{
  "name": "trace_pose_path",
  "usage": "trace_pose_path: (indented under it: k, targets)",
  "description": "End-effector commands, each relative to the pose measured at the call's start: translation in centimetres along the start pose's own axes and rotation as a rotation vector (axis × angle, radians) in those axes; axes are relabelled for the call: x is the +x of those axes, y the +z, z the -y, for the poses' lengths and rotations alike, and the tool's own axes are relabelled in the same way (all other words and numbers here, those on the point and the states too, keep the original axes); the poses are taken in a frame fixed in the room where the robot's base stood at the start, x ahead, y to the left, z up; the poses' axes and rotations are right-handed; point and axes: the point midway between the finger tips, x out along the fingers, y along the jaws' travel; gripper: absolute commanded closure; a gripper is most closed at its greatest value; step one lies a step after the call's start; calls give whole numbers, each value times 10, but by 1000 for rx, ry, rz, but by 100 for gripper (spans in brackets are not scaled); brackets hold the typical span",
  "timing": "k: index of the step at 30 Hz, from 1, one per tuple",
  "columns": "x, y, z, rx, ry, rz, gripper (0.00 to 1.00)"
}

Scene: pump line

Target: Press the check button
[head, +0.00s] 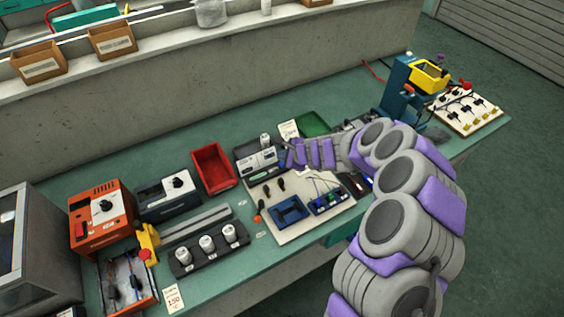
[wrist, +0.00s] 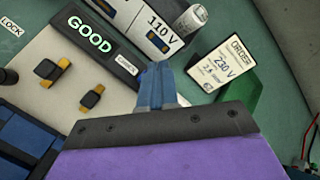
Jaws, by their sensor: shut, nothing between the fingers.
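The check unit (wrist: 88,36) is a dark box with a lit green "GOOD" display in the wrist view. A small white label (wrist: 125,63), too small to read surely, sits at its right end beside my fingertips. No button shows clearly; my fingers may hide it. My gripper (wrist: 156,68) has blue fingers shut and empty, with the tips at or over that end of the box. I cannot tell if they touch it. In the head view my gripper (head: 287,154) is over the right end of the grey unit on the pale board (head: 285,223).
A "110 V" unit (wrist: 150,22), a white cylinder (wrist: 190,18) and an "ORDER 230 V" card (wrist: 222,65) stand close to my fingers. A green tray (head: 313,124) is behind my gripper. A red bin (head: 212,167) and orange supply (head: 101,217) stand left.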

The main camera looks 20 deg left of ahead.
Motion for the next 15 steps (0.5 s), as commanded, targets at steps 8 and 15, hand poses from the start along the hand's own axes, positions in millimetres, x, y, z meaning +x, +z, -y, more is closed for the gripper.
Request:
trace_pose_path:
  k: [8, 15]
  targets:
    - [-21, 15, 15, 0, 0, 0, 100]
    - [-30, 22, 22, 0, 0, 0, 100]
